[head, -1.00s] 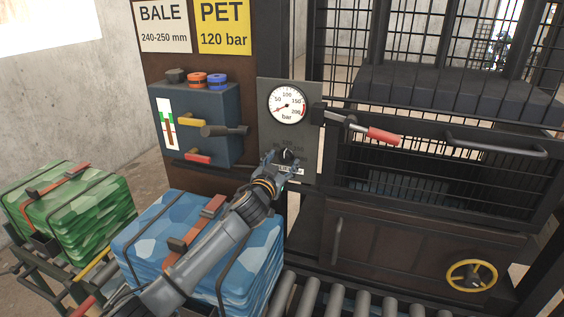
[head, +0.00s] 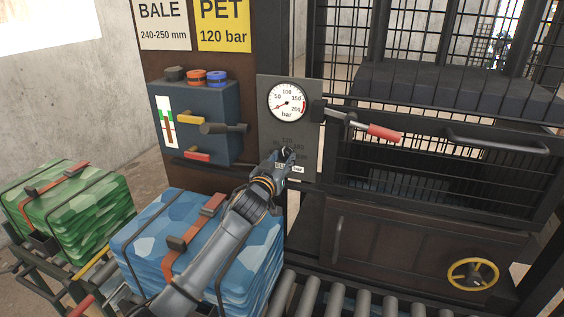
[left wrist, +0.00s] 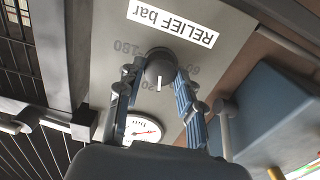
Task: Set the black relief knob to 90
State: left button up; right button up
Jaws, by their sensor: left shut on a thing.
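The black relief knob (left wrist: 160,68) sits on the grey gauge panel (head: 301,128), below the round pressure gauge (head: 287,103). My left gripper (head: 285,158) is shut on it, with one finger on each side in the left wrist view (left wrist: 160,84). That view is upside down. The knob's white mark (left wrist: 158,84) points toward the gauge, close beside a partly covered number ending in 20. The 180 and 60 marks show to either side; a finger hides part of the scale. The RELIEF bar label (left wrist: 172,22) is on the panel's lower part. My right gripper is not in view.
A red-handled lever (head: 383,133) sticks out right of the panel. A blue-grey box (head: 197,122) with small levers is to the left. A blue bale (head: 258,255) lies below my arm, and a yellow handwheel (head: 472,274) is at lower right.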

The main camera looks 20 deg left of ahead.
pick_arm(q)
jog(key=n, duration=0.3)
jog(key=shift+n, duration=1.9)
jog(key=o, duration=1.2)
jog(key=shift+c, duration=0.2)
jog(key=shift+s, duration=0.15)
jog(key=s, duration=1.1)
jog(key=shift+s+a, duration=0.25)
jog(key=shift+s, duration=0.15)
jog(key=shift+f, duration=0.1)
